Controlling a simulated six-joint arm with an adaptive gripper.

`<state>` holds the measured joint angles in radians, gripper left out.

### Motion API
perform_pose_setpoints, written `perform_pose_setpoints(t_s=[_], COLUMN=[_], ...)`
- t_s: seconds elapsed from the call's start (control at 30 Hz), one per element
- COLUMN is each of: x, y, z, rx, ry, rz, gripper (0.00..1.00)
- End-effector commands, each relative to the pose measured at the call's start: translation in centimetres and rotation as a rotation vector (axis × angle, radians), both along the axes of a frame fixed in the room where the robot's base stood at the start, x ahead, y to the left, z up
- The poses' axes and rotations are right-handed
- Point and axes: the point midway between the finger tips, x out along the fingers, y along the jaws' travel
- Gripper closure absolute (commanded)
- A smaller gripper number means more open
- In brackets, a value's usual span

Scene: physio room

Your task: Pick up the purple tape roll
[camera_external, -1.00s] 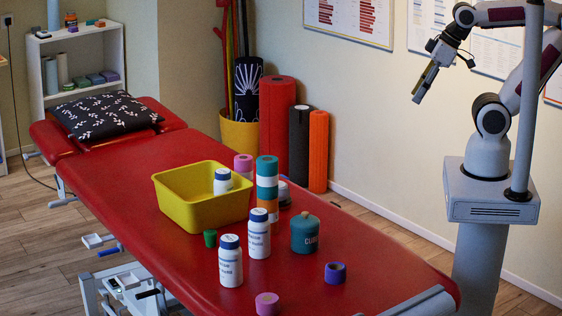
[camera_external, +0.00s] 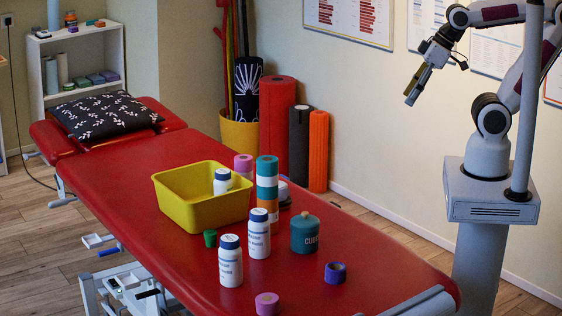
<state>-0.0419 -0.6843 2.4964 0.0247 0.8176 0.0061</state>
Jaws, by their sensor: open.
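The purple tape roll (camera_external: 335,272) lies on the red treatment table (camera_external: 185,262), near its front right end. It is a short, dark purple-blue ring with a hollow centre. Nothing touches it. My gripper (camera_external: 412,97) is raised well above the table, up and to the right of the roll, pointing down and to the left. It is open and apart from everything; its fingers are small in this view.
A teal lidded jar (camera_external: 305,234) stands just behind the roll. A pink roll (camera_external: 267,304) lies to its front left. White bottles (camera_external: 258,234), a stack of coloured rolls (camera_external: 267,180) and a yellow bin (camera_external: 200,212) stand further left. The table right of the roll is clear.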

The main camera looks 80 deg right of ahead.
Motion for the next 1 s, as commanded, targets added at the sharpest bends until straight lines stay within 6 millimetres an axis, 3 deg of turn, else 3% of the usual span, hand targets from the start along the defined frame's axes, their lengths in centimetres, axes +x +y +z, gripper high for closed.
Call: perform_pose_setpoints(t_s=[0.5,1.0], x=[8.3,13.9], y=[7.3,15.2], z=[-2.7,-7.0], rx=[0.104,0.182], ry=[-0.063,-0.121], rz=[0.096,0.143], gripper=[0.43,0.43])
